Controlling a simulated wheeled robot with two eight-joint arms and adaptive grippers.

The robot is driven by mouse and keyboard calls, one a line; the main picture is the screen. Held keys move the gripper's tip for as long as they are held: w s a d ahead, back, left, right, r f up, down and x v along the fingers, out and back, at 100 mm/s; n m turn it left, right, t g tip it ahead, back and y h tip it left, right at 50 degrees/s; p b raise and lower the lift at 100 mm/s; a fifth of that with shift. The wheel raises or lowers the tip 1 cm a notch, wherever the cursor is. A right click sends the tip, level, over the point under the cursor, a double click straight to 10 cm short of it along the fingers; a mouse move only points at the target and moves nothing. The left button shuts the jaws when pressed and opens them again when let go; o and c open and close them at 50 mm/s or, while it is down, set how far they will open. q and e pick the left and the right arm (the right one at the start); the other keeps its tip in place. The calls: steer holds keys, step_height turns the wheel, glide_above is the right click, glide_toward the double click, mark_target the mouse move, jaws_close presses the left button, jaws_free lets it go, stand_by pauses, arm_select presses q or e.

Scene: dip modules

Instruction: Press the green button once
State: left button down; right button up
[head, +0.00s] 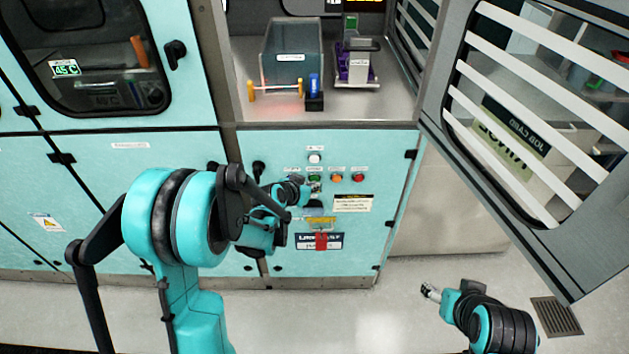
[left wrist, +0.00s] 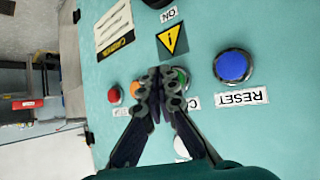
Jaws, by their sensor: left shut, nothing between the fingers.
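The green button (left wrist: 181,74) is on the turquoise panel and is partly hidden behind my left gripper's fingertips in the left wrist view. I cannot tell whether the tips touch the green button. My right gripper (head: 430,292) is low at the right, away from the panel; whether it is open is too small to tell.
An open slatted door (head: 520,120) stands at the right. A bay with a grey bin (head: 290,52) lies above the panel.

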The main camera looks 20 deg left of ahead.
arm_select(q)
steer(key=shift+w+a, duration=0.1)
steer(key=shift+w, duration=0.25)
stand_by(0.3)
stand_by(0.4)
steer(key=shift+s+d, duration=0.25)
steer(key=shift+s, duration=0.55)
steer(key=s, duration=0.2)
steer(key=s+d, duration=0.1)
steer(key=s, duration=0.2)
steer(key=shift+d+b, duration=0.2)
steer(key=shift+b, duration=0.2)
stand_by(0.3)
